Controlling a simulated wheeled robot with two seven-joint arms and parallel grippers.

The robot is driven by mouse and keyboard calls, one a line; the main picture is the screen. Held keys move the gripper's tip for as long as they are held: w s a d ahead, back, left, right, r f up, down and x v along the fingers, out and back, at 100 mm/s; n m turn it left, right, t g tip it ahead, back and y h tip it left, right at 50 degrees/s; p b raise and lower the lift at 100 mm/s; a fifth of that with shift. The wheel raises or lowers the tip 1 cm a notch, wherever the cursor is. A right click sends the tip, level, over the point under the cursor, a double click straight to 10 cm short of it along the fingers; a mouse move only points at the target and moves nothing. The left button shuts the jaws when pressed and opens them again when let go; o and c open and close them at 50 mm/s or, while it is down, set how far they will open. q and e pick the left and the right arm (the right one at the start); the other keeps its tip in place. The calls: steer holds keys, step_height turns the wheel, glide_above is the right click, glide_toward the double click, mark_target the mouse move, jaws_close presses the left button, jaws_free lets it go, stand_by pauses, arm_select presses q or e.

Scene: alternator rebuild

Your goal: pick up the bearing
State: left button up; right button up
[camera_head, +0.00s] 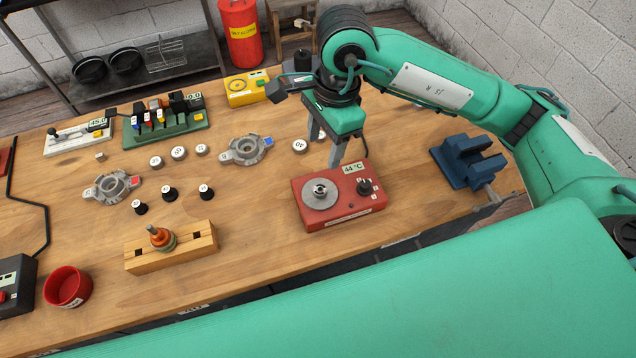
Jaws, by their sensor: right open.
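A red heater box (345,218) with a display reading 44 °C stands near the front edge of the table. On its round grey plate sits a small ring with a dark centre, which looks like the bearing (320,189). My right gripper (328,152) points down just behind the heater box, above and beyond the plate. Its two fingers are apart, with nothing seen between them. My left gripper is out of view.
A blue vise (467,163) stands to the right. Grey housings (246,150), numbered discs (178,153) and dark knobs (169,193) lie to the left. A wooden block (171,250) holds an orange-and-copper part. A red cup (68,287) stands front left.

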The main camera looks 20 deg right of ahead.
steer(key=p, duration=0.2)
glide_above(320, 189)
step_height(320, 189, down, 8)
steer(key=shift+d+f, duration=0.15)
steer(key=shift+f, duration=0.05)
steer(key=shift+f+p, duration=0.5)
steer(key=shift+p, duration=0.1)
step_height(320, 189, down, 3)
steer(key=shift+d+f+p, duration=0.1)
steer(key=shift+p, duration=0.7)
steer(key=shift+f, duration=0.55)
steer(key=c, duration=1.1)
